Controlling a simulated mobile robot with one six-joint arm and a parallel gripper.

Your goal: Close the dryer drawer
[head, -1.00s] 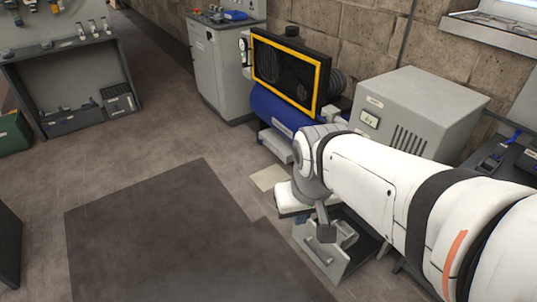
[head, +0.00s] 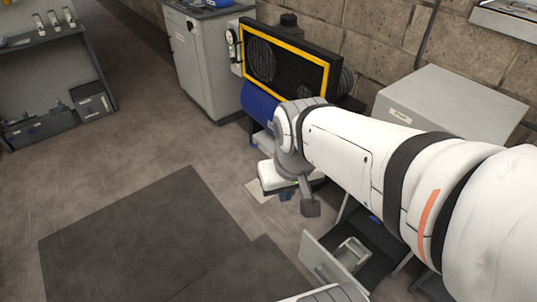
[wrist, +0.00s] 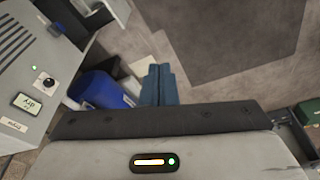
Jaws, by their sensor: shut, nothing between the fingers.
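The dryer is a pale grey box (head: 440,105) on the right in the head view, partly hidden by my arm. In the wrist view its front (wrist: 50,60) shows a display reading "dry", a knob and slots. The dryer drawer (head: 325,266) stands pulled out below it, with a grey front panel and a small metal tray inside. My arm hides part of the drawer's surroundings. My gripper (head: 287,196) is left of and beyond the drawer front in the head view, apart from it. Its blue fingers (wrist: 158,85) are shut and empty.
A compressor with a yellow-framed grille (head: 290,65) and blue tank (head: 258,103) stands beyond my gripper by the wall. A grey cabinet (head: 208,70) is farther back. A dark mat (head: 135,240) lies on open floor at left.

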